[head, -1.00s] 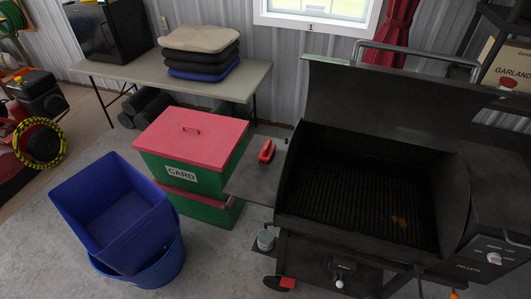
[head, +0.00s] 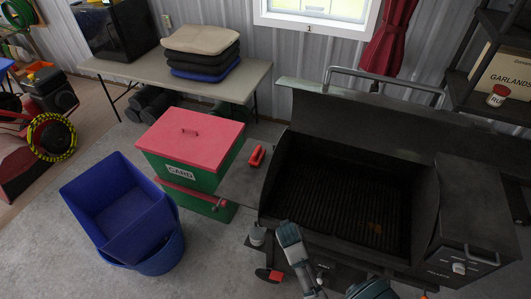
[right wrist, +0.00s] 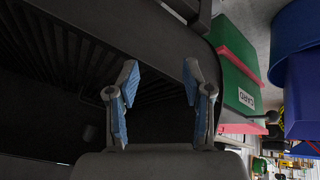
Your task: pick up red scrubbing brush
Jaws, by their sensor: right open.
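The red scrubbing brush (head: 257,155) lies on the grey side shelf (head: 238,178) at the left of the open grill. My right gripper shows at the bottom of the head view, where one blue-padded finger (head: 289,236) stands in front of the grill, to the right of and nearer than the brush. In the right wrist view my right gripper (right wrist: 161,82) is open and empty, its two blue-padded fingers wide apart. I cannot make out the brush in that view. My left gripper is not in view.
The black grill (head: 345,195) has its lid up. A green box with a red lid (head: 190,133) stands left of the shelf, with blue bins (head: 120,205) farther left. A table (head: 120,68) with stacked cushions stands behind. A grey can (head: 257,234) sits at the grill's front left.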

